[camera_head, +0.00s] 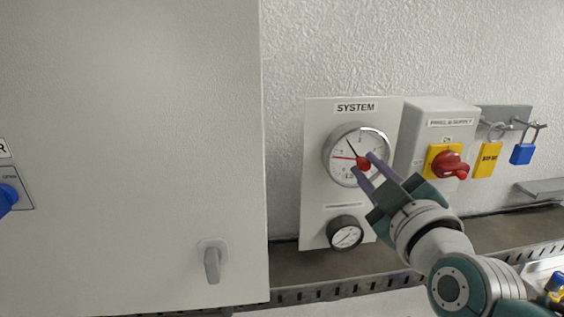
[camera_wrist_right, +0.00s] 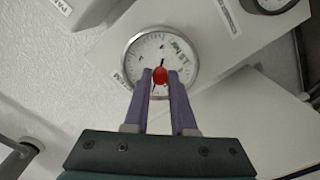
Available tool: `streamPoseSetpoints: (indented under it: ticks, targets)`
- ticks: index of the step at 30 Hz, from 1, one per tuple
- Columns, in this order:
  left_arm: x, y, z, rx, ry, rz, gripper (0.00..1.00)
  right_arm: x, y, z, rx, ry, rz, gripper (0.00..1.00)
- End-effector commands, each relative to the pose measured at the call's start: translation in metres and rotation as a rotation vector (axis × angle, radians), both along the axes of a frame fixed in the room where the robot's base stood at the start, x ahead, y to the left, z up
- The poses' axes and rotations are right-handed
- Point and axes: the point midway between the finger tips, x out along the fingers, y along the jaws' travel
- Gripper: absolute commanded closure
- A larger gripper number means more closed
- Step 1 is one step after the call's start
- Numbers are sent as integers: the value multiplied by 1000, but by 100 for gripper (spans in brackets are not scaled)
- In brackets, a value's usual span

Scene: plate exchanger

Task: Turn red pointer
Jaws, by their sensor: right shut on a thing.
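The red pointer knob (camera_head: 363,163) sits on the face of the round gauge (camera_head: 343,141) on the SYSTEM panel. A thin red needle extends left from it across the dial, and a black needle points up and left. My right gripper (camera_head: 364,164) reaches in from the lower right, with its purple fingers shut on the red knob. The right wrist view shows the knob (camera_wrist_right: 160,76) between the two fingertips (camera_wrist_right: 160,78), in front of the dial (camera_wrist_right: 143,52). My left gripper is not in view.
A smaller gauge (camera_head: 345,233) is below on the same panel. Right of it are a grey box with a red rotary switch (camera_head: 449,164), a yellow tag (camera_head: 487,160) and a blue padlock (camera_head: 522,153). A large grey cabinet (camera_head: 130,130) fills the left.

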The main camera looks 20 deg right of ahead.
Motion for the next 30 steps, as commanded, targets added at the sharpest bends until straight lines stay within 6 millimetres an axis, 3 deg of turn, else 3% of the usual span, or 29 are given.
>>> streamPoseSetpoints:
  ticks: [14, 30]
  targets:
    - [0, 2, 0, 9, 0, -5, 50, 0, 0, 1, 60, -16, 0, 100]
    - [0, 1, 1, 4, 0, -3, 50, 0, 0, 1, 466, -114, 1, 100]
